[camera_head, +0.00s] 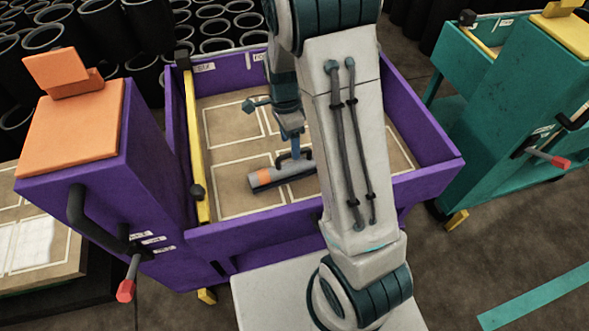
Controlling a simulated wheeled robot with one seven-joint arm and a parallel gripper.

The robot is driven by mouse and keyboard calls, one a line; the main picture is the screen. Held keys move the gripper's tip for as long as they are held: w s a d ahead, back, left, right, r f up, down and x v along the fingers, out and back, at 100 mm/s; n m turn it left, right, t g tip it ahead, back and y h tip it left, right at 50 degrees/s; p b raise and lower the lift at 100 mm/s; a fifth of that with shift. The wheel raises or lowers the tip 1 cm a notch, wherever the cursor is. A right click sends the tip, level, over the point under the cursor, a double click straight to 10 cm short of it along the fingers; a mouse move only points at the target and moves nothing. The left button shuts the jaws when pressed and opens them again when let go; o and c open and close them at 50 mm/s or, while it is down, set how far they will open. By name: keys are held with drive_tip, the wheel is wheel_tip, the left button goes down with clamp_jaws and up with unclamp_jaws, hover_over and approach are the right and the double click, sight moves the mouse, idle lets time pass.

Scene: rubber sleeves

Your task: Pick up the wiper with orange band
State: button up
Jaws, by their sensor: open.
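The wiper (270,178) is a grey bar with an orange band near its left end and a dark handle. It lies on the brown floor of the purple bin (330,215), towards the front middle. My gripper (290,148) points down into the bin, just above the wiper at its handle. The gripper is open; its fingertips are small in view, and I cannot tell whether they touch the handle. My arm hides the right end of the wiper and part of the bin floor.
Purple walls surround the wiper, with a yellow rail (194,150) along the left. An orange-topped purple cabinet (75,130) stands left. A teal cart (510,130) stands right. Black rubber sleeves (100,35) fill the back. The bin's left floor is clear.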

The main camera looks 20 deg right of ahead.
sight(293, 163)
drive_tip(key=f+b, duration=0.1)
drive_tip(key=f, duration=0.2)
drive_tip(key=s+f+b, duration=0.1)
drive_tip(key=f, duration=0.1)
drive_tip(key=shift+s+d+f, duration=0.15)
drive_tip(key=shift+f, duration=0.25)
drive_tip(key=shift+r, duration=0.1)
drive_tip(key=c, duration=1.3)
